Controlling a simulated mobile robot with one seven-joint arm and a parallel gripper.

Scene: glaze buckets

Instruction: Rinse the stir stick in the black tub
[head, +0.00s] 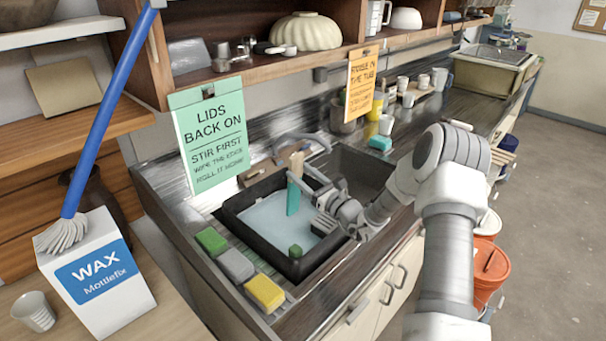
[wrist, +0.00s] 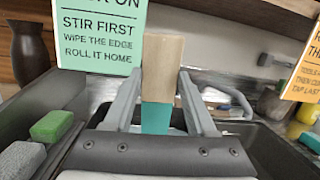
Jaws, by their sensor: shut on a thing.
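The black tub (head: 241,209) stands in the left part of the steel sink counter and holds pale water (head: 265,222). My gripper (head: 297,182) is over the tub, shut on the stir stick (head: 296,163). The stick is upright, with bare wood above and a teal lower part. In the wrist view, the stick (wrist: 158,70) stands between the two fingers of my gripper (wrist: 158,90). In the head view its lower end is at or just above the water; I cannot tell whether it touches.
Green, grey and yellow sponges (head: 264,292) line the tub's left side. A dark green item (head: 295,251) is at its front corner. A green sign (head: 210,138) and an orange sign (head: 361,82) hang behind. An empty sink basin (head: 358,172) is right of the tub. Orange buckets (head: 488,268) stand below right.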

